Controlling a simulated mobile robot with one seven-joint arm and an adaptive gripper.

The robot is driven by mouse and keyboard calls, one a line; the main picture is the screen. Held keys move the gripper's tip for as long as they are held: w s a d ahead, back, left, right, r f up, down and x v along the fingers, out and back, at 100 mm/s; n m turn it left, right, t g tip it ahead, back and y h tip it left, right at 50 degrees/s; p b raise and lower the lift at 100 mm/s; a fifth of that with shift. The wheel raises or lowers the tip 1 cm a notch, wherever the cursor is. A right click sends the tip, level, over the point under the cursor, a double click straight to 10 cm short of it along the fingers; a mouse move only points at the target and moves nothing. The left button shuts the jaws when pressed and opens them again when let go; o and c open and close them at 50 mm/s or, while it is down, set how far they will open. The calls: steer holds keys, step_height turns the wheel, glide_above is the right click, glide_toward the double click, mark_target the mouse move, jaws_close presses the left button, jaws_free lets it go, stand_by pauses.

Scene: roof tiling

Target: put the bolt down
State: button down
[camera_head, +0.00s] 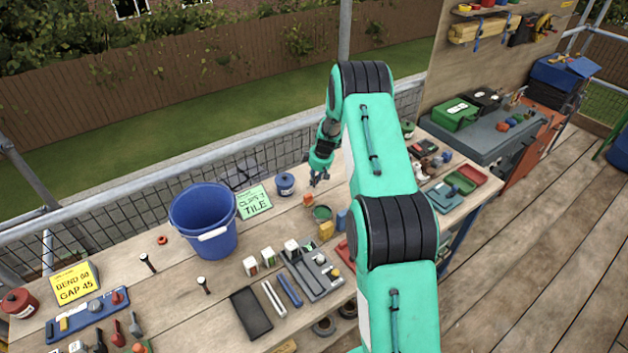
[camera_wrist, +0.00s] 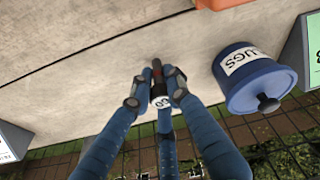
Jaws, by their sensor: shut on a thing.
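My gripper (camera_head: 319,179) is over the far side of the workbench, right of the small blue tub. In the wrist view its blue fingers (camera_wrist: 158,88) are shut on the bolt (camera_wrist: 161,102), a dark shank with a white end cap marked with digits that look like 60. Bare wood shows behind the bolt; I cannot tell whether its tip touches the bench. In the head view the bolt is too small to make out. Two other bolts with pale heads stand on the bench, one further left (camera_head: 147,262) and one nearer the middle (camera_head: 204,285).
The blue lidded tub (camera_head: 285,184) stands close by; it also shows in the wrist view (camera_wrist: 256,82), labelled. An orange block (camera_head: 308,199) and a green tin (camera_head: 322,213) are near my gripper. A blue bucket (camera_head: 204,220) stands left. Mesh railing (camera_head: 160,178) runs behind the bench.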

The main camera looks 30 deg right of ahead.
steer(key=shift+f, duration=0.15)
steer(key=c, duration=1.6)
jaws_free()
steer(key=shift+o, duration=0.2)
steer(key=shift+r, duration=0.2)
steer(key=shift+r, duration=0.25)
steer(key=v, duration=1.1)
steer(key=shift+r+p, duration=0.15)
steer(key=shift+p, duration=0.15)
steer(key=shift+s+r, duration=0.1)
steer(key=shift+s, duration=0.05)
